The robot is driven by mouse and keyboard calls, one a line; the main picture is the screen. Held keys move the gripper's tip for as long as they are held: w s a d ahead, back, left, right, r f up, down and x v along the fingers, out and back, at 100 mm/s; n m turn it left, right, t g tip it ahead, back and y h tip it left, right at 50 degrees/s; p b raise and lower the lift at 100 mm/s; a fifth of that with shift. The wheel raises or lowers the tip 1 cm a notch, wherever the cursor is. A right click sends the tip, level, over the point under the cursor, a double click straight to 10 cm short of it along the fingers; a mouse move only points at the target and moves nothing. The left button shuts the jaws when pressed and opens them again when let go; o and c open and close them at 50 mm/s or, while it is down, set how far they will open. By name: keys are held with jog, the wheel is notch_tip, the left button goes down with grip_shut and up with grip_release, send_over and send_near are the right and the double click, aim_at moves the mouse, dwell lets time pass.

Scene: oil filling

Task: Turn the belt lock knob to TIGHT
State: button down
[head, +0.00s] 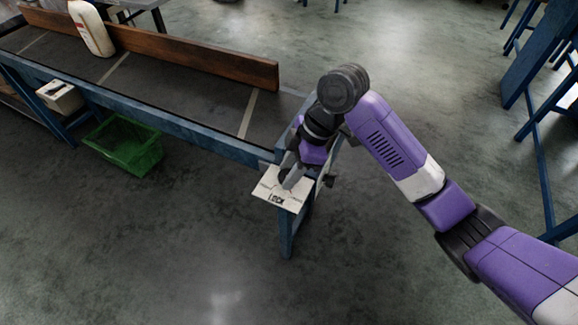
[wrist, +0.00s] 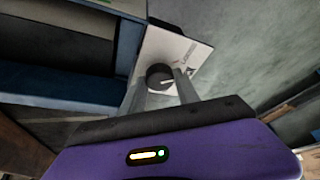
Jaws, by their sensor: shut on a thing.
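The belt lock knob (wrist: 158,77) is a round black knob with a pale pointer line, on a white label plate (wrist: 186,48). In the head view the plate (head: 272,198) reads LOCK and sits at the near right end of the conveyor. My gripper (wrist: 160,88) is shut on the knob, with a finger on each side of it. In the head view my gripper (head: 289,181) reaches down to the plate and mostly hides the knob. The pointer line points to the right in the wrist view. I cannot read the position words clearly.
The conveyor (head: 180,92) has a blue frame, a dark belt with pale stripes and a wooden guide rail (head: 195,55). A white bottle (head: 92,30) stands on it. A green crate (head: 124,145) lies below, beside a pale box (head: 60,97). The floor in front is clear.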

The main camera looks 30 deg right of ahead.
jog(key=m+p, duration=0.2)
jog(key=m+t+p, duration=0.1)
jog(key=m, duration=0.1)
jog(key=shift+s+a+r+m+t+h+p, duration=0.2)
jog(key=shift+m+t+h+p, duration=0.1)
jog(key=shift+h+p, duration=0.1)
jog(key=m+p, duration=0.2)
jog(key=m+h+p, duration=0.1)
jog(key=m+p, duration=0.1)
jog(key=p, duration=0.1)
jog(key=shift+a+r+t+h, duration=0.1)
jog(key=shift+t+h, duration=0.2)
jog(key=shift+t, duration=0.1)
jog(key=m+h+p, duration=0.1)
jog(key=m+p, duration=0.2)
jog(key=p, duration=0.1)
jog(key=shift+m, duration=0.4)
jog(key=m+p, duration=0.1)
jog(key=m+h+p, duration=0.1)
jog(key=m+p, duration=0.1)
jog(key=shift+f, duration=0.25)
jog(key=shift+t+h, duration=0.3)
jog(key=c, duration=0.9)
grip_release()
